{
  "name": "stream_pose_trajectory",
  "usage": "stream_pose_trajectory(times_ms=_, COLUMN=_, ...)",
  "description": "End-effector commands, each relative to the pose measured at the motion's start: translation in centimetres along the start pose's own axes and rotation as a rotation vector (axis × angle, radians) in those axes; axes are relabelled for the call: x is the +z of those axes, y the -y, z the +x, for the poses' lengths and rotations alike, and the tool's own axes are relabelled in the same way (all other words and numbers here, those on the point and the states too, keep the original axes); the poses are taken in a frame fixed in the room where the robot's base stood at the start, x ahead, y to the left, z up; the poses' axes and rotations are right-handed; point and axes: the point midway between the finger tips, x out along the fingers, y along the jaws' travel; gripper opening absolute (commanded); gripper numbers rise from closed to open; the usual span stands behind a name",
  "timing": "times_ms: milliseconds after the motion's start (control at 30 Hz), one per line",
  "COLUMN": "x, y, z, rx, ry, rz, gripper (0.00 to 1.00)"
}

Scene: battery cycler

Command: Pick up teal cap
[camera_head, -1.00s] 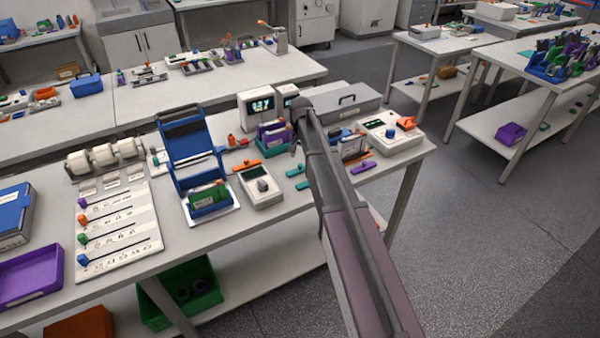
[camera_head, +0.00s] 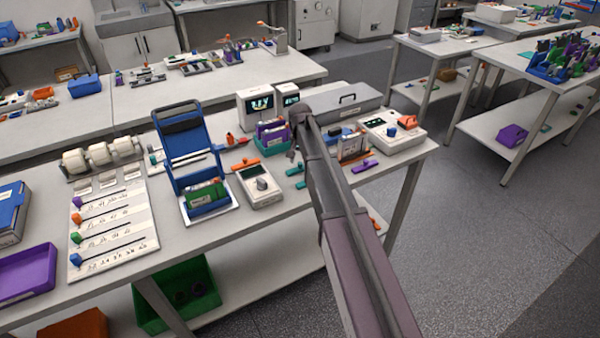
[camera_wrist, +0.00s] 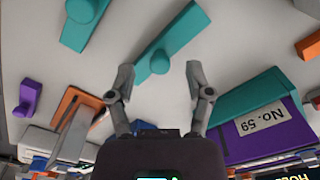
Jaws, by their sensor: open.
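Two teal caps lie on the pale bench top. In the wrist view one long teal cap (camera_wrist: 170,45) with a round knob lies just beyond my open fingertips, in line with the gap between them. The second teal cap (camera_wrist: 84,24) lies to its upper left. In the head view a teal cap (camera_head: 295,171) shows just below the end of my arm and another (camera_head: 301,184) nearer the bench's front edge. My gripper (camera_wrist: 160,76) is open and empty, pointing down over the bench.
An orange piece (camera_wrist: 75,105) and a purple piece (camera_wrist: 29,97) lie at left. A grey meter (camera_head: 259,185) stands left of the caps.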

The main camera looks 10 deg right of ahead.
Motion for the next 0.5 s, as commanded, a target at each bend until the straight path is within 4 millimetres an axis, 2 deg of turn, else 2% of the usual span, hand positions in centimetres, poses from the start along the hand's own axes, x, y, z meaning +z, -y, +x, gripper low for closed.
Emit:
stream_pose_trajectory(times_ms=33, x=0.0, y=0.0, z=0.8, rx=0.000, ry=0.000, rz=0.000, gripper=0.66)
stream_pose_trajectory(times_ms=200, x=0.0, y=0.0, z=1.6, rx=0.000, ry=0.000, rz=0.000, gripper=0.66)
stream_pose_trajectory(times_ms=500, x=0.0, y=0.0, z=1.8, rx=0.000, ry=0.000, rz=0.000, gripper=0.66)
